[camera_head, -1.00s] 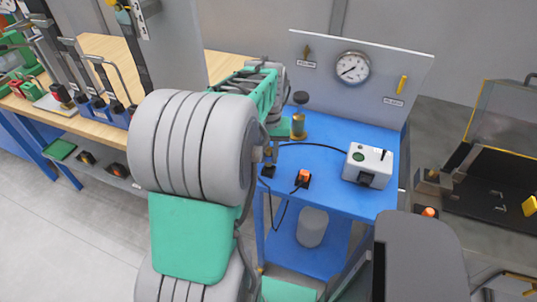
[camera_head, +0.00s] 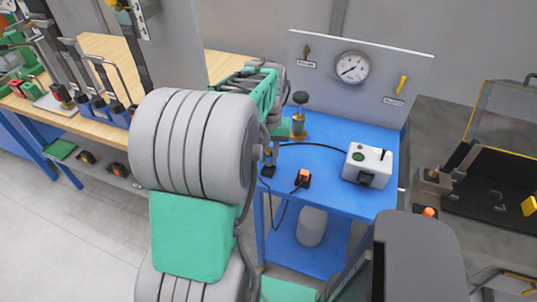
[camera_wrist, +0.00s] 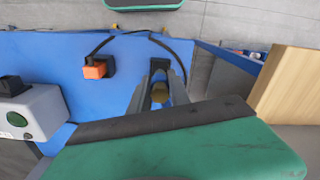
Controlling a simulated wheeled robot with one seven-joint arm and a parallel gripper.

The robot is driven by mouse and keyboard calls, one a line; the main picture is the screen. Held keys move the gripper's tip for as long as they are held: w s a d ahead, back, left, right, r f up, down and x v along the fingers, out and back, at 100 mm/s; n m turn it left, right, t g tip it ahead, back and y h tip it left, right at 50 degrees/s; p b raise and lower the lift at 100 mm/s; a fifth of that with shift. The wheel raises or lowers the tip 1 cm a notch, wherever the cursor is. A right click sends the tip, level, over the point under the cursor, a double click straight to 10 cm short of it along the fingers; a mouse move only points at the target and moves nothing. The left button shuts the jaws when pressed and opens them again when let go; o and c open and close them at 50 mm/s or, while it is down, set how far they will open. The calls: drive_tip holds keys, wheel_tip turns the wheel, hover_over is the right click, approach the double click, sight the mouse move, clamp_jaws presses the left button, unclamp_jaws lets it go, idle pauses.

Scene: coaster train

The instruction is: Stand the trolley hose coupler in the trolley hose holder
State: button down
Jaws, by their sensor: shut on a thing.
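The brass hose coupler (camera_wrist: 160,92) is between my gripper's fingers (camera_wrist: 158,88) in the wrist view, and the fingers are shut on it. In the head view, brass (camera_head: 268,153) shows at the lower right of my arm, just above a small black holder (camera_head: 268,171) on the blue trolley top. In the wrist view, a dark block (camera_wrist: 159,64) shows between the fingertips, close to the coupler. I cannot tell whether the coupler is seated in the holder or just above it. My arm hides most of the gripper in the head view.
An orange connector (camera_head: 303,175) sits in a black holder nearby, with a looping black cable. A grey-white box (camera_head: 367,165) with a hose stands to the right. A brass fitting with a black knob (camera_head: 300,98) stands behind. A wooden bench (camera_head: 105,125) is at left.

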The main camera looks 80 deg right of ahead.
sight(269, 149)
drive_tip(key=shift+f+b, duration=0.9)
drive_tip(key=shift+f, duration=0.7)
drive_tip(key=c, duration=1.1)
unclamp_jaws()
drive_tip(key=shift+c, duration=0.2)
wheel_tip(269, 149, up, 8)
drive_tip(key=shift+f, duration=0.1)
